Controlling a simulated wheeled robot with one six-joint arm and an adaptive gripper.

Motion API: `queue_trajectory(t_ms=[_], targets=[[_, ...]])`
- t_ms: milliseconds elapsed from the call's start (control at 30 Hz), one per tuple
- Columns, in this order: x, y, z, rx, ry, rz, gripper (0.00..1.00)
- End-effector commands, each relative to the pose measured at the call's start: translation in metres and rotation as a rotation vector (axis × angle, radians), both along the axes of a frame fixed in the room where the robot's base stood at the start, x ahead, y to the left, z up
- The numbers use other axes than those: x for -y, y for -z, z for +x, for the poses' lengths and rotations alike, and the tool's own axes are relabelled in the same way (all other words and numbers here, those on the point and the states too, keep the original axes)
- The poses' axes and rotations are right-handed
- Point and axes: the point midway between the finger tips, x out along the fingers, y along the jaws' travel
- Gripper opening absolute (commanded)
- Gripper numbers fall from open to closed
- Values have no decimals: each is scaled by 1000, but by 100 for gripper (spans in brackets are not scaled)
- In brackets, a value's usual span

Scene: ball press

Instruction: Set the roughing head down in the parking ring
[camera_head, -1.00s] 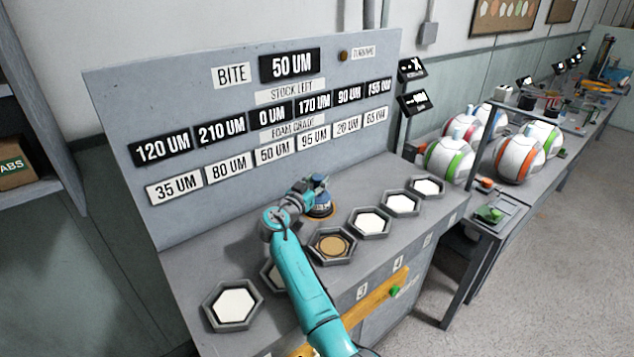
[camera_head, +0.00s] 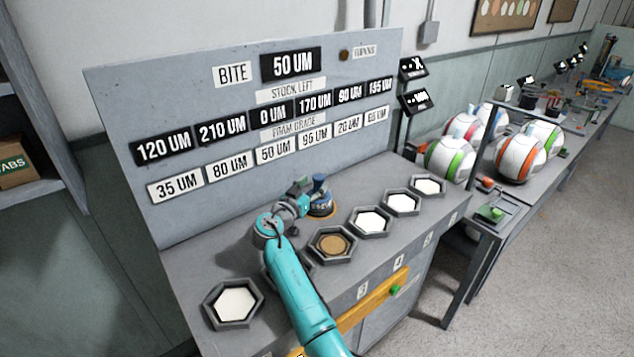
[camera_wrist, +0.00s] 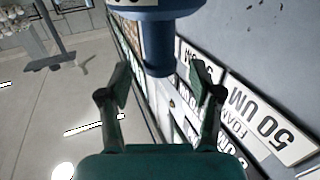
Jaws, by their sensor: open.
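The roughing head (camera_head: 321,203), a dark blue tool with a narrow knob on top, stands upright at the back of the bench. An orange parking ring (camera_head: 324,217) shows around its base, mostly hidden by it. My gripper (camera_head: 305,196) is just to the left of the head. In the wrist view, my gripper (camera_wrist: 159,70) has its two fingers spread wide. The head's blue knob (camera_wrist: 157,58) shows between and beyond the fingertips, with a gap on both sides. The fingers do not appear to touch it.
A row of hexagonal trays (camera_head: 232,324) runs along the bench front, most with white pads and one with a tan disc (camera_head: 331,244). The grey sign panel (camera_head: 215,122) rises behind. Balls (camera_head: 520,160) stand on a bench at the right.

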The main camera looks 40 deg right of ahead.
Motion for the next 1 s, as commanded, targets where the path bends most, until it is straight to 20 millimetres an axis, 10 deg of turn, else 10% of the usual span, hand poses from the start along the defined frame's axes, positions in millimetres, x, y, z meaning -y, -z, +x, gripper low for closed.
queue_trajectory(t_ms=[300, 1000], targets=[[-37, 0, -17, 0, -1, 0, 64], [-38, -2, -23, -2, 14, -7, 64]])
